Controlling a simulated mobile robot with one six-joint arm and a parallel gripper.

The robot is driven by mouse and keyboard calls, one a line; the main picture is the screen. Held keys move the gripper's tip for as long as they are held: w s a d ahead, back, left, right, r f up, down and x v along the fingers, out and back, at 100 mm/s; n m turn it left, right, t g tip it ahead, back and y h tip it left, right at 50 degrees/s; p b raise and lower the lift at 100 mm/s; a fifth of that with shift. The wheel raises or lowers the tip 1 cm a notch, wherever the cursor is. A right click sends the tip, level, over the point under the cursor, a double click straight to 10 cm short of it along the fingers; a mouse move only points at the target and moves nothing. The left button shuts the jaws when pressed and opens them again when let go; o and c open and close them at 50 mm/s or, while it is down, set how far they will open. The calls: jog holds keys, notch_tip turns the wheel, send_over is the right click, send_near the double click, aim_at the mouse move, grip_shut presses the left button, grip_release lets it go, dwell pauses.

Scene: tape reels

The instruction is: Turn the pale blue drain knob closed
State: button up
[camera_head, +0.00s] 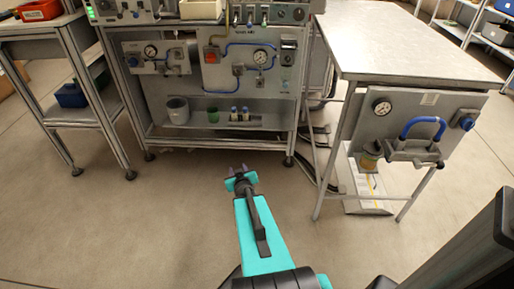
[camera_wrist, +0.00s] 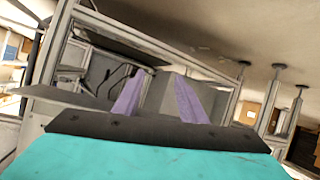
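My gripper (camera_head: 238,169) is in the middle of the head view, held over open floor in front of the centre bench. Its two fingers stand apart with nothing between them, as the wrist view also shows (camera_wrist: 160,92). A blue knob (camera_head: 467,123) sits at the right end of the grey panel under the right table, well to the right of my gripper.
The right panel carries a gauge (camera_head: 382,107) and a blue hose (camera_head: 423,122). The white-topped table (camera_head: 400,45) and its legs stand at right. The centre bench's lower shelf holds a grey cup (camera_head: 178,110) and small bottles. The floor (camera_head: 150,220) between is clear.

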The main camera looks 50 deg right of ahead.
jog(key=a+f+n+g+y, duration=0.1)
jog(key=a+f+g+y, duration=0.25)
jog(key=a+f, duration=0.9)
jog(key=s+a+f+n+g+y, duration=0.1)
jog(key=s+a+f+g, duration=0.1)
jog(key=a, duration=0.6)
jog(key=s+a+f+n+g+y, duration=0.1)
jog(key=s+a+f+g+y, duration=0.1)
jog(key=s+a, duration=0.5)
jog(key=s+a+f+n+g+y, duration=0.1)
jog(key=s+a+f+g, duration=0.2)
jog(key=a, duration=0.7)
jog(key=shift+s+f+g+y, duration=0.25)
jog(key=shift+s+f+y, duration=0.1)
jog(key=shift+s+f, duration=0.65)
jog(key=s+a+g, duration=0.1)
jog(key=s+a, duration=0.1)
jog(key=s, duration=0.1)
jog(key=s+a+n+g, duration=0.1)
jog(key=s+a, duration=0.1)
jog(key=s, duration=0.1)
jog(key=s+a+g, duration=0.1)
jog(key=s+a, duration=0.1)
jog(key=s, duration=0.1)
jog(key=shift+a+r+n+g, duration=0.2)
jog(key=shift+r+n+g, duration=0.05)
jog(key=shift+n+g, duration=0.15)
jog(key=shift+s+a, duration=0.1)
jog(key=shift+s, duration=0.15)
jog(key=shift+c, duration=0.3)
